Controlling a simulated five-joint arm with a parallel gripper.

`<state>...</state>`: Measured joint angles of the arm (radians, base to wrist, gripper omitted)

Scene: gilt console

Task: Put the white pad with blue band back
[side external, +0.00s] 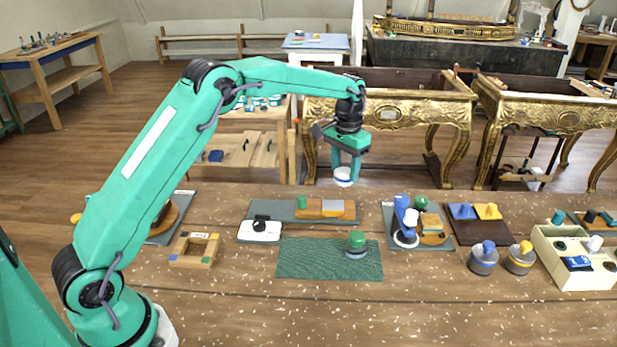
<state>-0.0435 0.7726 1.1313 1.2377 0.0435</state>
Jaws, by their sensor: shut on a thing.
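My gripper (347,162) is shut on the white pad with blue band (343,177), a small round white piece with a dark blue stripe. It hangs in the air above the back edge of the work table (220,300). The pad is apart from everything below it. A grey tray (258,209) with a green knob and a wooden block lies below and to the left of it. Another grey tray (388,214) with blue and wooden pieces lies below and to the right.
A green ribbed mat (310,262) bears a green-topped round piece (356,242). A wooden frame (195,250) and a white block with black knob (259,230) stand left. Two round pots (483,260) and a cream crate (578,277) stand right. The table's front is clear.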

